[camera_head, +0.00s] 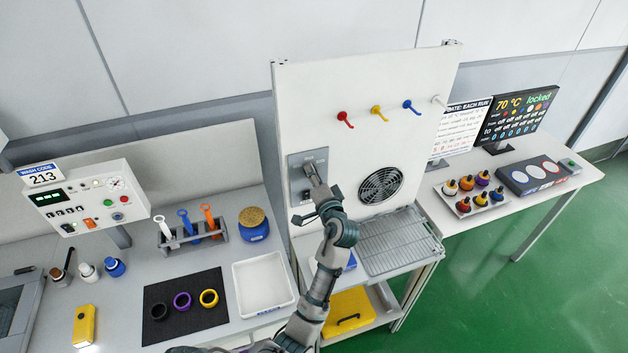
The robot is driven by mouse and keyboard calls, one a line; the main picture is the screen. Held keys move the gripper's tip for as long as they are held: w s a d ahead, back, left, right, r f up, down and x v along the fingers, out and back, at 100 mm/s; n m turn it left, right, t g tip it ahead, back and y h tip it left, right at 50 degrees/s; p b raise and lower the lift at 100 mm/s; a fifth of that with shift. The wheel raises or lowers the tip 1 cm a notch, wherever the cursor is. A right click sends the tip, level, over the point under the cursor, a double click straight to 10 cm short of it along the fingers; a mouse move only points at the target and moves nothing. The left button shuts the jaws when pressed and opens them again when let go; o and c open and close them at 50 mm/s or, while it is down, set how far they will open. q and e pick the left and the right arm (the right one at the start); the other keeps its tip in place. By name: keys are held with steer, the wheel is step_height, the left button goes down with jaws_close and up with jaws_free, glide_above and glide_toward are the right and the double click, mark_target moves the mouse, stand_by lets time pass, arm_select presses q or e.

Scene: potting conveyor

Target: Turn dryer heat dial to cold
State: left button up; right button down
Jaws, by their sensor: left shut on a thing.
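The dryer is a white upright panel (330,100) with a round fan grille (381,186) and a wire rack (400,243) in front of it. A grey control plate (296,171) is mounted on the panel's left side. My left gripper (312,172) is at this plate, shut on the heat dial. The fingers and wrist hide most of the dial, so its setting cannot be read. My right gripper is not in view.
Coloured hooks (376,110) stick out of the panel above. On the left bench are a white tray (238,290), a black mat (160,335) with rings, a tool rack (190,236) and a control box (88,198). A right table (480,222) holds bottles and a display (518,112).

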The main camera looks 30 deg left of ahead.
arm_select(q)
steer(key=shift+f+n+b, duration=0.3)
steer(key=shift+f+n, duration=0.2)
steer(key=shift+n, duration=0.1)
steer(key=shift+r, duration=0.1)
steer(key=o, duration=1.1)
steer(key=shift+o, duration=0.2)
steer(key=shift+w+r, duration=0.1)
steer(key=shift+w, duration=0.05)
steer(key=shift+r, duration=0.1)
steer(key=v, duration=1.2)
